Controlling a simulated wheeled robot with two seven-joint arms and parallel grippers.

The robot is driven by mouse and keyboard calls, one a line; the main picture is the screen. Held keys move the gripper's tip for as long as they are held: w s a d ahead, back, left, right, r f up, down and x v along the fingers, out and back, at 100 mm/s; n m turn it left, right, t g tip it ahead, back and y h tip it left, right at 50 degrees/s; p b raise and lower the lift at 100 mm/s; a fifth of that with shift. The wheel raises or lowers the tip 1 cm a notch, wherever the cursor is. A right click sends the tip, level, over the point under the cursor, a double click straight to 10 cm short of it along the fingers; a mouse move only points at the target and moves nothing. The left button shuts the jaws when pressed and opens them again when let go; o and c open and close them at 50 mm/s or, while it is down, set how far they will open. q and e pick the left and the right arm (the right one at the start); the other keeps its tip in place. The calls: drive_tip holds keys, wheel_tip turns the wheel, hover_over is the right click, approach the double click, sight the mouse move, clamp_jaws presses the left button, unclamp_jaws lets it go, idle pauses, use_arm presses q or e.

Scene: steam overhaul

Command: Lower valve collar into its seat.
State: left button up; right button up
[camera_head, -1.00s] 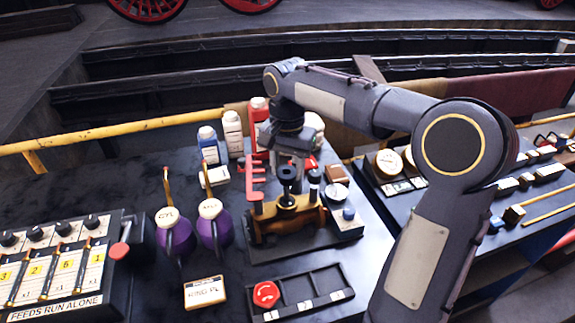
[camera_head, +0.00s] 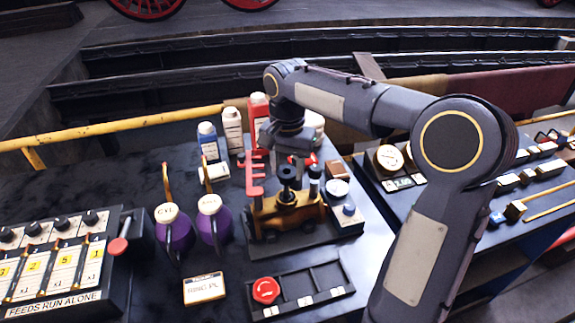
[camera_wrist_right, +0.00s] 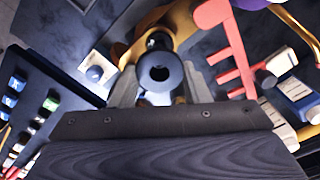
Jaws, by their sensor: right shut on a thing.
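The valve collar (camera_head: 287,173) is a dark, round piece with a central hole; it shows end-on in the right wrist view (camera_wrist_right: 160,73). My right gripper (camera_head: 294,157) is shut on it, with one grey finger on each side of the collar in the wrist view. The brass valve body (camera_head: 288,214) stands below the collar on a dark base. The collar appears upright just over the body. The seat is hidden under the collar, so I cannot tell whether they touch. My left gripper is not in view.
A red toothed rack (camera_head: 254,175) stands close left of the collar. A dark post (camera_head: 314,178) is close right. Two purple jugs (camera_head: 213,222) stand left, bottles (camera_head: 232,128) behind. A tray with a red handwheel (camera_head: 266,290) lies in front.

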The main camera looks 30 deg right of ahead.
sight(288, 182)
drive_tip(key=shift+f, duration=0.2)
drive_tip(key=shift+f+b, duration=0.4)
drive_tip(key=shift+f, duration=0.1)
drive_tip(key=shift+f, duration=0.1)
idle(0.4)
drive_tip(key=shift+f+b, duration=0.4)
drive_tip(key=shift+f, duration=0.2)
drive_tip(key=shift+f, duration=0.2)
drive_tip(key=shift+f+b, duration=0.35)
drive_tip(key=shift+f, duration=0.05)
drive_tip(key=shift+f, duration=0.4)
idle(0.5)
drive_tip(key=o, duration=1.2)
